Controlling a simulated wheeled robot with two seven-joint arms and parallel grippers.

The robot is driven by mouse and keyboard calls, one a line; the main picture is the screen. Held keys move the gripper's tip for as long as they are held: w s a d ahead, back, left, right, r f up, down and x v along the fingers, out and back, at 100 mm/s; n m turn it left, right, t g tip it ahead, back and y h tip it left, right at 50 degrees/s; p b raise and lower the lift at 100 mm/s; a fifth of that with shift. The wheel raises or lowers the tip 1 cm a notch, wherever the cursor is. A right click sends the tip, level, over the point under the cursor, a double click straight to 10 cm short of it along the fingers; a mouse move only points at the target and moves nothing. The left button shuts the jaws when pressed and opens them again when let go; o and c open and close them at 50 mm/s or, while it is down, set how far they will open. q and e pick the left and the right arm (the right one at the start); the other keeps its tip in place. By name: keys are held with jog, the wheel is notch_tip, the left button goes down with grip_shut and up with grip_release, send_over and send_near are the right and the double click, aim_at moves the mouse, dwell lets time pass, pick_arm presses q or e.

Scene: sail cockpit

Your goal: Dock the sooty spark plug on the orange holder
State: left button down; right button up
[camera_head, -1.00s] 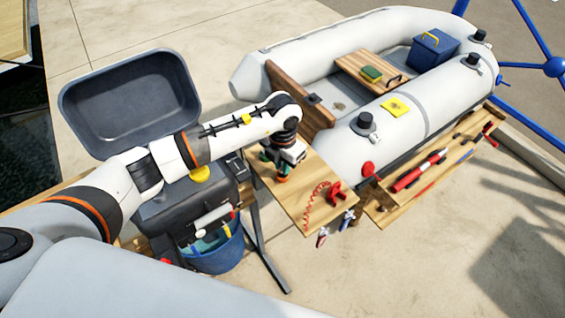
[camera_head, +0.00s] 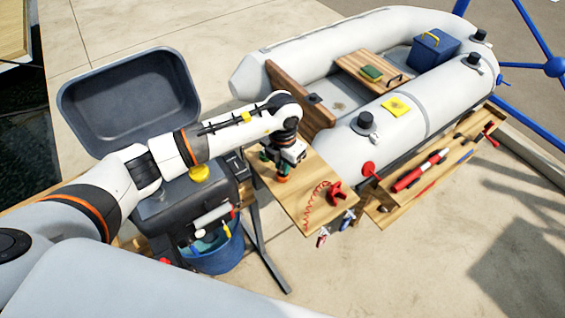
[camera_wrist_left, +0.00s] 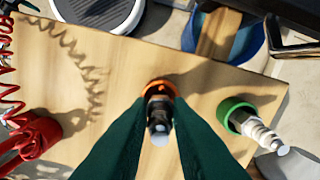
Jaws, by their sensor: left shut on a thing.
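The sooty spark plug (camera_wrist_left: 159,118) is dark and stands between the green fingers of my left gripper (camera_wrist_left: 160,135) in the left wrist view. My left gripper (camera_head: 280,163) is shut on it, low over the wooden table. The orange holder (camera_wrist_left: 158,87) is a ring around or directly behind the plug's far end. I cannot tell whether the plug is fully seated in it. The holder also shows below the gripper in the head view (camera_head: 282,178). A green holder (camera_wrist_left: 232,108) with a pale spark plug (camera_wrist_left: 262,132) is to the right. My right gripper is out of view.
The wooden table (camera_head: 292,202) carries a red object with a coiled cord (camera_head: 337,193) near its right edge. A grey inflatable boat (camera_head: 345,150) lies behind. A blue bucket (camera_head: 222,255) stands below at the left. Bare wood separates the holder from the red object.

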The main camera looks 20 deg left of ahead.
pick_arm(q)
jog(key=shift+f+b, duration=0.5)
jog(key=shift+f, duration=0.1)
jog(key=c, duration=1.6)
grip_release()
jog(key=shift+r+p, duration=3.65)
jog(key=shift+r, duration=1.9)
